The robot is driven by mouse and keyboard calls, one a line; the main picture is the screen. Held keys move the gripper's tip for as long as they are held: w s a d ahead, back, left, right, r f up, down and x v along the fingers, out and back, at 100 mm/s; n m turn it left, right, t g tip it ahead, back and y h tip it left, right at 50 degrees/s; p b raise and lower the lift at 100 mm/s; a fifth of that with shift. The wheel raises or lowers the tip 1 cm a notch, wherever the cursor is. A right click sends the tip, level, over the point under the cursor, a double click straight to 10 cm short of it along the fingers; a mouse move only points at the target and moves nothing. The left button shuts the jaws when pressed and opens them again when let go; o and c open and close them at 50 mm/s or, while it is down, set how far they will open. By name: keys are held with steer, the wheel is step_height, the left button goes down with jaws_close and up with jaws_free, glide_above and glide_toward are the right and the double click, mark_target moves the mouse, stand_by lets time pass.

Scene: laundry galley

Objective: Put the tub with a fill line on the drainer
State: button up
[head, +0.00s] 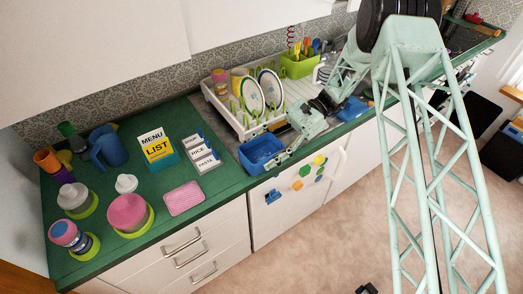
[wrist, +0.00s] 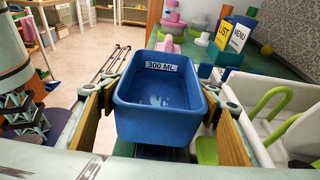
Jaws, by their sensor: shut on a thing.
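The blue tub (head: 261,153) has a "300 ML" label on its inner wall and a few light wet-looking patches on its floor in the wrist view (wrist: 160,95). My gripper (head: 272,157) is shut on it, with a finger on each side in the wrist view (wrist: 163,120). The tub is near the counter's front edge, in front of the drainer; whether it touches the counter is unclear. The drainer (head: 222,115) is a white rack with green prongs holding plates and cups. It also shows at the right in the wrist view (wrist: 262,152).
Another blue item (head: 354,108) lies farther right, partly behind my arm. A green caddy (head: 297,67) of utensils stands behind the drainer's right end. Menu and list cards (head: 158,150), a pink slab (head: 184,198) and several pots and cups occupy the green counter (head: 222,178) to the left.

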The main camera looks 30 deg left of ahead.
steer(key=shift+f, duration=0.4)
steer(key=shift+f+b, duration=0.35)
steer(key=shift+f, duration=0.25)
stand_by(0.8)
steer(key=o, duration=1.1)
steer(key=shift+o, duration=0.2)
steer(key=o, duration=0.5)
steer(key=shift+w+a+r, duration=0.1)
steer(key=shift+w, duration=0.1)
steer(key=shift+c, duration=0.2)
